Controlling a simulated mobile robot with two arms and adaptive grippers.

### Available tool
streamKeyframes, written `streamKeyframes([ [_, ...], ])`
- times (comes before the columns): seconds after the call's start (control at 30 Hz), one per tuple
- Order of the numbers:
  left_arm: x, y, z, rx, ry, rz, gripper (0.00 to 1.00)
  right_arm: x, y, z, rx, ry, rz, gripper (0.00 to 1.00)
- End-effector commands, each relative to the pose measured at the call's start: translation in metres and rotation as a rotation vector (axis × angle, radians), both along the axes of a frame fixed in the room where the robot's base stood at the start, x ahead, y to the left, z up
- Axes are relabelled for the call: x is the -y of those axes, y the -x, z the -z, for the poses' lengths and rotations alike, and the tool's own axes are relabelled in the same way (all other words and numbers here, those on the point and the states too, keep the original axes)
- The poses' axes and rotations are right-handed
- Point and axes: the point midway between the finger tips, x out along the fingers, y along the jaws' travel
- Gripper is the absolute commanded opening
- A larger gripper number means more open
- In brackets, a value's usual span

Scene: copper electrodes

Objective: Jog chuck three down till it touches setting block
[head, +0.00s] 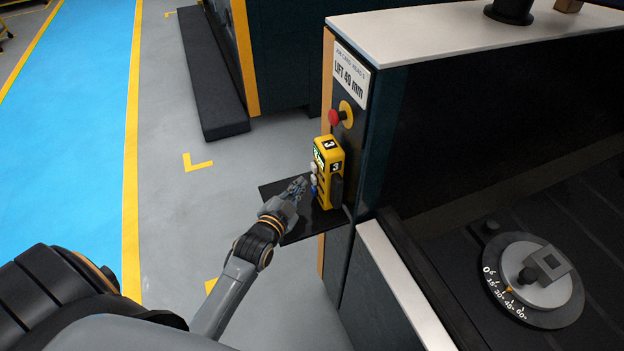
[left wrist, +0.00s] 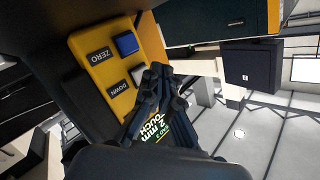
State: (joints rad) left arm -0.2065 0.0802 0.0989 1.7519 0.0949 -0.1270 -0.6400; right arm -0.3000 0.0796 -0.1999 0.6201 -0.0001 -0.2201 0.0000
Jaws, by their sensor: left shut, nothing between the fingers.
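A yellow control pendant (head: 330,160) marked 3 stands on a small black shelf (head: 318,222) at the machine's side. In the left wrist view its face (left wrist: 92,60) shows a blue button (left wrist: 126,43) beside the ZERO label and a pale button (left wrist: 137,74) beside the DOWN label. My left gripper (head: 302,183) is shut and empty, its fingertips close to the pendant's buttons. In the left wrist view the fingertips (left wrist: 160,70) overlap the pale button's edge; I cannot tell whether they touch it. The lit display (left wrist: 160,128) partly reads "2 mm" and "TOUCH". I cannot make out chuck three or the setting block.
A red stop button (head: 336,117) and a "LIFT 40 mm" sign (head: 350,76) are above the pendant. A round dial with an angle scale (head: 527,278) sits on the dark machine bed at right. The grey floor (head: 175,220) left of the shelf is clear.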

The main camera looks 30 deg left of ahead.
Motion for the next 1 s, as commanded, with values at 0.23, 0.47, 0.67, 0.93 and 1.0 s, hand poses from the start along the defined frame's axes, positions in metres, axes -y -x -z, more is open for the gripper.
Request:
streamKeyframes([
  [0.23, -0.011, 0.013, -0.001, -0.002, -0.002, 0.000, 0.00, 0.000, 0.000, -0.007, 0.000, 0.000, 0.000, 0.69],
  [0.47, -0.026, 0.030, 0.000, -0.003, -0.002, -0.001, 0.00, 0.000, 0.000, -0.013, 0.000, 0.000, 0.000, 0.69],
  [0.67, -0.032, 0.038, 0.000, 0.000, 0.000, 0.000, 0.00, 0.000, 0.000, -0.015, 0.000, 0.000, 0.000, 0.69],
  [0.93, -0.033, 0.038, 0.000, 0.000, 0.000, 0.000, 0.00, 0.000, 0.000, -0.014, 0.000, 0.000, 0.000, 0.69],
  [1.0, -0.033, 0.038, 0.000, 0.000, 0.000, 0.000, 0.00, 0.000, 0.000, -0.014, 0.000, 0.001, 0.000, 0.69],
])
